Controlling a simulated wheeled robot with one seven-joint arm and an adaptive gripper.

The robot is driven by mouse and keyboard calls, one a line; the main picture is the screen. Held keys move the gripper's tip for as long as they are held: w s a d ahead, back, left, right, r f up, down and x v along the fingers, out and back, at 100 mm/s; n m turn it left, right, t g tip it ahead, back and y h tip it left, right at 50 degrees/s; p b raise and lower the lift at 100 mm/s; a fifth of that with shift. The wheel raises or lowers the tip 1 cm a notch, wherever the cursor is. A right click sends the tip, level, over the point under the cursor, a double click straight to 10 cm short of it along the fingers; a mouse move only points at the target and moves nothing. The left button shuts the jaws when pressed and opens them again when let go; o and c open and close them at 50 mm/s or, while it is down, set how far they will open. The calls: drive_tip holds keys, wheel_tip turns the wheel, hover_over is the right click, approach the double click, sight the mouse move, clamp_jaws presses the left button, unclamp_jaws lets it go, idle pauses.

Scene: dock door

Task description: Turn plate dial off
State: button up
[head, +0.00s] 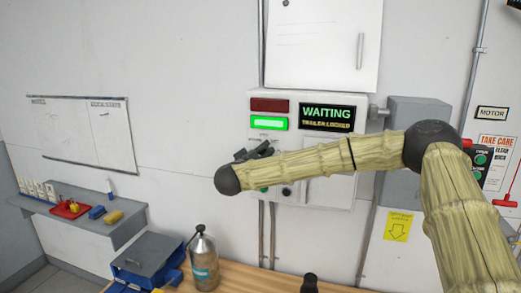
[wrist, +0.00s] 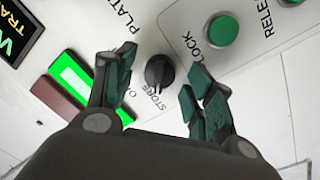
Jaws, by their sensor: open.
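The black plate dial (wrist: 160,73) is on the white control panel in the wrist view. Printed words, including "STORE", stand around it. Its exact pointing direction is hard to tell. My gripper (wrist: 161,66) is open, with one finger on each side of the dial. A gap shows between the dial and each finger, and I cannot see contact. In the head view my gripper (head: 254,152) is at the panel below the green light, and the dial is hidden behind it.
The control box (head: 330,195) carries a lit green lamp (head: 269,123), a dark red lamp (head: 269,105) and a screen (head: 326,117) reading "WAITING". A green LOCK button (wrist: 221,31) is close to the right finger. A metal bottle (head: 203,262) stands on the bench below.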

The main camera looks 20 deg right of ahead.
drive_tip(key=shift+w+d, duration=0.15)
drive_tip(key=shift+w, duration=0.05)
drive_tip(key=shift+c, duration=0.4)
drive_tip(key=c, duration=0.9)
drive_tip(key=shift+c, duration=0.2)
drive_tip(key=shift+m+b, duration=1)
drive_tip(key=shift+b, duration=0.3)
drive_tip(key=shift+m+b, duration=0.5)
drive_tip(key=m+b, duration=0.2)
drive_tip(key=shift+f+y+b, duration=0.2)
drive_tip(key=shift+y+b, duration=0.1)
drive_tip(key=m+b, duration=0.4)
drive_tip(key=shift+r, duration=0.15)
drive_tip(key=shift+m, duration=0.3)
